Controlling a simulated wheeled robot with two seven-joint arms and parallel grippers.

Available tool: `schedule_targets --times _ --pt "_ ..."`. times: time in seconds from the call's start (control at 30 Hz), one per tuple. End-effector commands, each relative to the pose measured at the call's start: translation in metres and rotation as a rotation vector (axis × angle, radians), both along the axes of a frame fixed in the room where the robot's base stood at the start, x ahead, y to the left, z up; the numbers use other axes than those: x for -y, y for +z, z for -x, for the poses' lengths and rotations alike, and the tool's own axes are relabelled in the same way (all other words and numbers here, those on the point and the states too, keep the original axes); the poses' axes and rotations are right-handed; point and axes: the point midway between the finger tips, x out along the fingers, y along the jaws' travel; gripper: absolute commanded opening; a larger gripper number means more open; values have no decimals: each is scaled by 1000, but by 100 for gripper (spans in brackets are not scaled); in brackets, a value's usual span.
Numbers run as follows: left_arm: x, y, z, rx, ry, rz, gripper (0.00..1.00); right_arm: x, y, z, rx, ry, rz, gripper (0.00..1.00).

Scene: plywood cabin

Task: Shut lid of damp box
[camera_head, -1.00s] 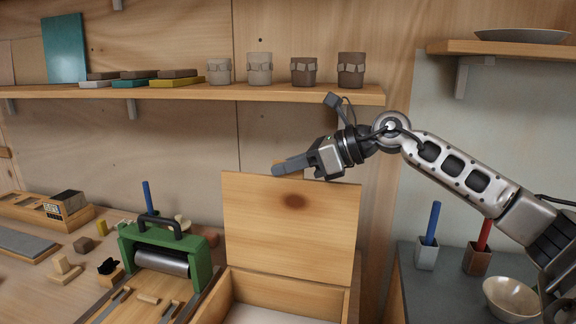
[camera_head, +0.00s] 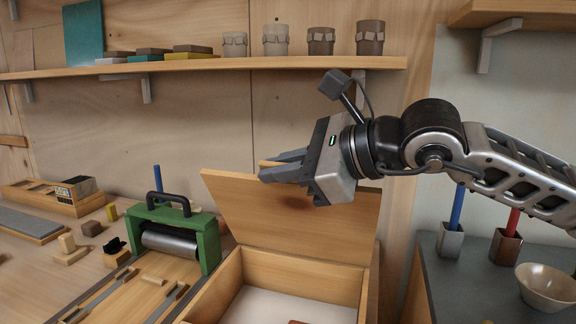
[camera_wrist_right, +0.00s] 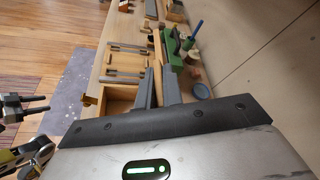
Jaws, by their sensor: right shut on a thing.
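The damp box (camera_head: 208,290) is a wooden box with a pale inside, low in the head view. My right gripper (camera_head: 280,170) is shut on the lid's top edge. In the right wrist view the lid's edge (camera_wrist_right: 158,78) runs between the two fingers. My left gripper (camera_wrist_right: 36,104) shows at the left of that view, its fingers apart and empty, away from the box.
A green roller press (camera_head: 207,240) stands left of the box. A shelf (camera_head: 240,64) with cups and blocks runs above the lid. At right, a dark counter (camera_head: 440,290) holds a bowl (camera_head: 545,288) and two holders with blue and red sticks. Something reddish lies in the box.

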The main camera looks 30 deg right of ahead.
Motion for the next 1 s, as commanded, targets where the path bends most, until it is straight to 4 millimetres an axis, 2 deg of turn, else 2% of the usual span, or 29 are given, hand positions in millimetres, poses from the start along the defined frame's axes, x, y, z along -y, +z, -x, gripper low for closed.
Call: schedule_targets --times 0.23,0.63,0.7,0.73,1.0 --pt "0 -2 1 7 2 6 47 -10 -7 8 37 2 45 0" --pt "0 -1 0 9 3 3 47 -11 -8 9 40 1 52 0" --pt "0 -1 0 10 4 4 47 -11 -8 9 40 1 52 22" --pt "0 -1 0 10 4 4 47 -11 -8 9 40 1 52 30" --pt "0 0 -1 14 4 4 47 -11 -8 8 39 0 51 30"
